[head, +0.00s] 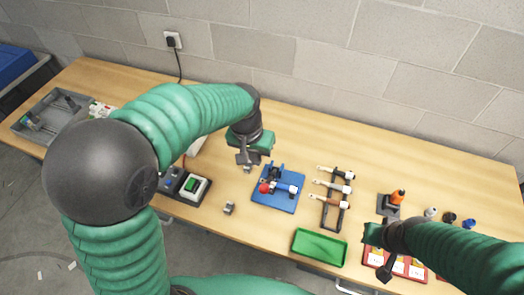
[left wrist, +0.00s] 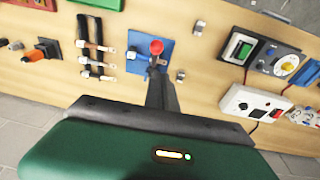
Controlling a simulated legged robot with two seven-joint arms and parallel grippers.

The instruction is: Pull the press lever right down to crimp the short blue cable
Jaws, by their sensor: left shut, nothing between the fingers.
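The press has a blue base (head: 278,199) on the bench, with a dark frame and a lever ending in a red knob (head: 264,187).
A dark rack (head: 326,212) with several cables stands right of the press. A green tray (head: 320,247) lies at the front edge. A switch box with a green button (head: 193,187) stands left. An orange-topped tool (head: 398,197) is at the right. The bench behind the press is clear.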

